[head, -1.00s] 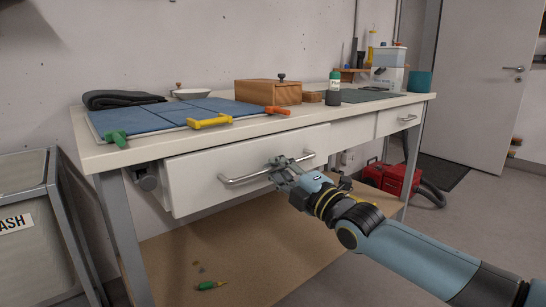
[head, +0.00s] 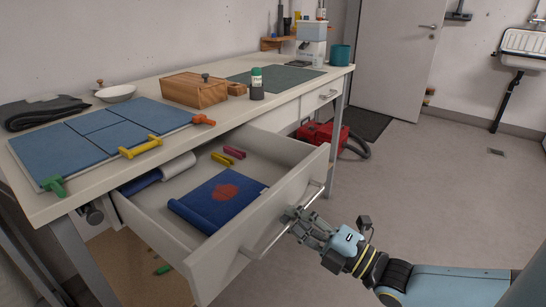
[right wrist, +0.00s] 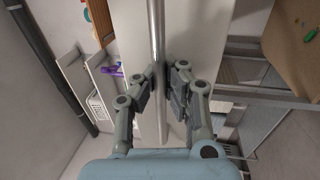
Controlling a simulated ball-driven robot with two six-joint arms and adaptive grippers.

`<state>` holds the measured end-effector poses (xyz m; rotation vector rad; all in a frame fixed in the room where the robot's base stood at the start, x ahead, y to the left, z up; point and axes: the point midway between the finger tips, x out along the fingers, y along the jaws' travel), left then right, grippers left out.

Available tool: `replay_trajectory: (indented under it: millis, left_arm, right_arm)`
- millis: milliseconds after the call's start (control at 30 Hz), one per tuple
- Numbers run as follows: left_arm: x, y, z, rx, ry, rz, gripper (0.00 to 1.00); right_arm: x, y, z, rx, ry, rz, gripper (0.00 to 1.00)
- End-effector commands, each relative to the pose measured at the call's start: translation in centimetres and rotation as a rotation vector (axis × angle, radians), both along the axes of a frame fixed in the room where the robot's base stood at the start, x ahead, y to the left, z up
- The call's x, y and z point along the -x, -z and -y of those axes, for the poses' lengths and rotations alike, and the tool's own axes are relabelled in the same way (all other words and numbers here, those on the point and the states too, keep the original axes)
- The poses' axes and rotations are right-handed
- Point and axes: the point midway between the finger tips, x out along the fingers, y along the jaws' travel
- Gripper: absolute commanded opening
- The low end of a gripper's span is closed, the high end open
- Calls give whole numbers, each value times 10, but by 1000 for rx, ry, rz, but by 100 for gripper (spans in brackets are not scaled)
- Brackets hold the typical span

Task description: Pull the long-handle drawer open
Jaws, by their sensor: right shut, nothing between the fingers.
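The long-handle drawer (head: 213,262) stands pulled well out from under the workbench, with its inside showing. Its long metal bar handle (head: 312,197) runs along the front panel. My right gripper (head: 293,217) is at the middle of the handle, with its fingertips against the bar. In the right wrist view the handle (right wrist: 156,32) runs up between the two finger pads (right wrist: 163,77), close to both. The fingers are shut, with nothing gripped between them. My left gripper is out of view.
In the drawer lie a blue cloth with a red mark (head: 219,200), a yellow clip (head: 222,159) and a pink clip (head: 234,152). The bench top (head: 150,82) carries blue mats and a wooden box (head: 195,89).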

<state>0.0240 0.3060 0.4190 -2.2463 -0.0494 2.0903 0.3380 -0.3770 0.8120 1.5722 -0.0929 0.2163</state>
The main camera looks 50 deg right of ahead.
Motion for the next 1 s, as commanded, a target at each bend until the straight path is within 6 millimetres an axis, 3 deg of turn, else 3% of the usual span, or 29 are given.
replay_trajectory:
  millis: [200,667,933,1000]
  left_arm:
    - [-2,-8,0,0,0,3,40]
    - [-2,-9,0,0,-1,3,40]
    - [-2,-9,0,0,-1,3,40]
    - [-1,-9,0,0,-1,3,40]
  right_arm:
    - [20,1,2,1,0,-5,0]
    - [24,2,2,0,1,-5,0]
    - [24,1,2,0,0,-3,33]
    - [24,1,2,0,0,-2,34]
